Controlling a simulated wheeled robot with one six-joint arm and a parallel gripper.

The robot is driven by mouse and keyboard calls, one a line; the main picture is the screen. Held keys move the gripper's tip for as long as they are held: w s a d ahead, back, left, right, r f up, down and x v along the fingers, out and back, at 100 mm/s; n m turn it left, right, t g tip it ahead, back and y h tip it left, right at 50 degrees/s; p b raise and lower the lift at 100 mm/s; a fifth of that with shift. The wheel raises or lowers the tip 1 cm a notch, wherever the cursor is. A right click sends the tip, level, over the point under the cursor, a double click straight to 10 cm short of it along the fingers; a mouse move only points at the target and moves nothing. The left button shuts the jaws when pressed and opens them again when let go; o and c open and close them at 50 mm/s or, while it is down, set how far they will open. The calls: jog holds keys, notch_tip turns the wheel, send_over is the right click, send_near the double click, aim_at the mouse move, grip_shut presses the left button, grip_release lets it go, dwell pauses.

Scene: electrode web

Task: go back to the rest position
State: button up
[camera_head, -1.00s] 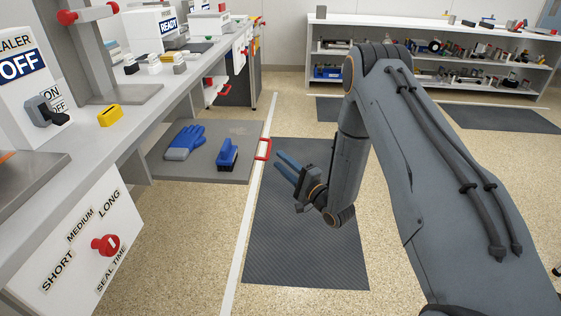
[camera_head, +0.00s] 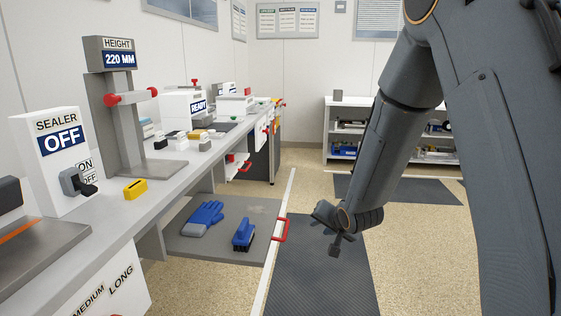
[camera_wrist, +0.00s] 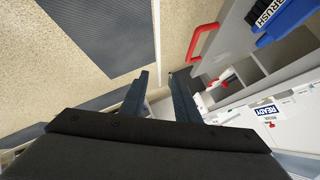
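My gripper (camera_head: 335,244) hangs at the end of my arm, to the right of the pulled-out drawer and above the dark floor mat. In the wrist view its two blue-grey fingers (camera_wrist: 158,95) stand apart with nothing between them. The drawer (camera_head: 190,244) holds blue gloves (camera_head: 203,217) and a blue brush (camera_head: 243,235). Its red handle (camera_head: 281,230) is to the left of my gripper, and the two are apart. The brush (camera_wrist: 283,18) and the red handle (camera_wrist: 203,42) also show in the wrist view.
The bench (camera_head: 160,210) on the left bears the sealer box (camera_head: 55,150) reading OFF, a height stand (camera_head: 122,110) reading 220 MM, and a yellow block (camera_head: 135,189). A low shelf (camera_head: 345,115) stands at the back. Floor mats (camera_head: 310,285) and open floor lie on the right.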

jog(key=s+d+r+n+g+h, duration=0.1)
jog(key=s+r+n+g, duration=0.15)
jog(key=s, duration=0.95)
jog(key=s+r+n+g, duration=0.2)
jog(key=s+r+g, duration=0.2)
jog(key=s, duration=0.8)
jog(key=s+d+r+n+g+h, duration=0.1)
jog(key=s+r+n+g, duration=0.15)
jog(key=s, duration=0.95)
jog(key=d+r+m+p, duration=0.1)
jog(key=d+r+p, duration=0.3)
jog(key=p, duration=0.8)
jog(key=shift+s+d+r+g+p, duration=0.15)
jog(key=shift+d+r+g+p, duration=0.2)
jog(key=shift+r, duration=0.85)
